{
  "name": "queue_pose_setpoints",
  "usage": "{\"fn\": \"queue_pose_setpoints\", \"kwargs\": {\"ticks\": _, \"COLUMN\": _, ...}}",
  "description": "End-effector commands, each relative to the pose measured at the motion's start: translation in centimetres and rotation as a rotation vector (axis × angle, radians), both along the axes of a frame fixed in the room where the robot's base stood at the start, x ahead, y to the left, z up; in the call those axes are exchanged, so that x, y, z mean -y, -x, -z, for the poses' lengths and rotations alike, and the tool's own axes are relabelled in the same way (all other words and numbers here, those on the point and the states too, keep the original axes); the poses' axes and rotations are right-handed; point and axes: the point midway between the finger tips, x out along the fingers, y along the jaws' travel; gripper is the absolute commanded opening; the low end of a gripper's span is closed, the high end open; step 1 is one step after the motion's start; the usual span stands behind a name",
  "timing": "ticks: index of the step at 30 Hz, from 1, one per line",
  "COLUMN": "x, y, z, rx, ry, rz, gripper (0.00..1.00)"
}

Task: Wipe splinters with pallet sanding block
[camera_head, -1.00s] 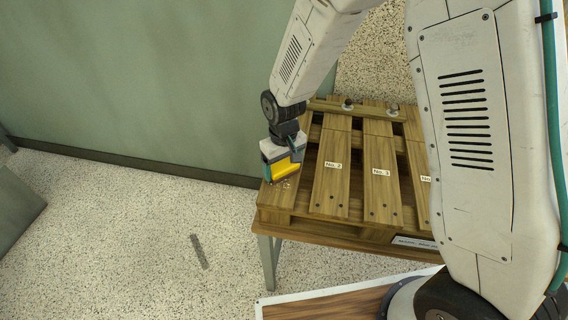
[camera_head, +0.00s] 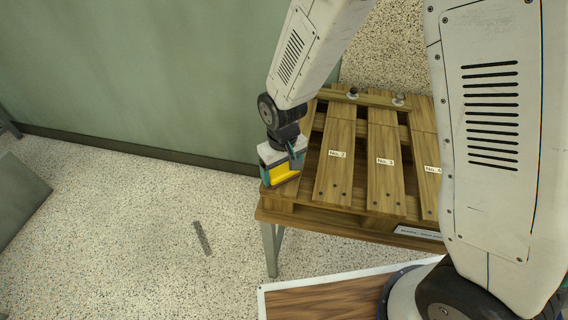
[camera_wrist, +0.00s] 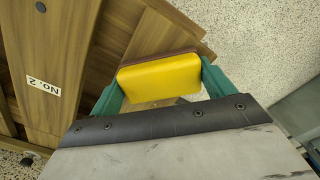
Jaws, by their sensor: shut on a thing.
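The sanding block, yellow with a brown underside, (camera_head: 284,174) is held in my gripper (camera_head: 282,172) at the near left corner of the wooden pallet (camera_head: 330,222). In the wrist view the block (camera_wrist: 160,77) sits between the two green fingers of my gripper (camera_wrist: 160,82), which are shut on its ends. The block is over the end of the leftmost board, and whether it touches the wood is hard to tell. No splinters show clearly now; the block and gripper hide part of that board.
Boards labelled No. 2 (camera_head: 336,175), No. 3 (camera_head: 384,180) and No. 4 lie to the right. Two small knobs (camera_head: 352,93) stand on the far crossbar. A green wall (camera_head: 130,80) rises close on the left. A grey strip (camera_head: 202,238) lies on the speckled floor.

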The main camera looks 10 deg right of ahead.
Motion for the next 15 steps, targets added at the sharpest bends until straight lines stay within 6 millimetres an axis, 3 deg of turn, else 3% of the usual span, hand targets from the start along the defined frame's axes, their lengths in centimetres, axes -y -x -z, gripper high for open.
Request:
{"fn": "queue_pose_setpoints", "kwargs": {"ticks": 6, "x": -0.44, "y": 1.11, "z": 0.1, "rx": 0.0, "ry": 0.0, "rz": -0.001, "gripper": 0.56}}
{"fn": "queue_pose_setpoints", "kwargs": {"ticks": 15, "x": -0.78, "y": 0.3, "z": 0.07, "rx": 0.001, "ry": 0.0, "rz": 0.001, "gripper": 0.56}}
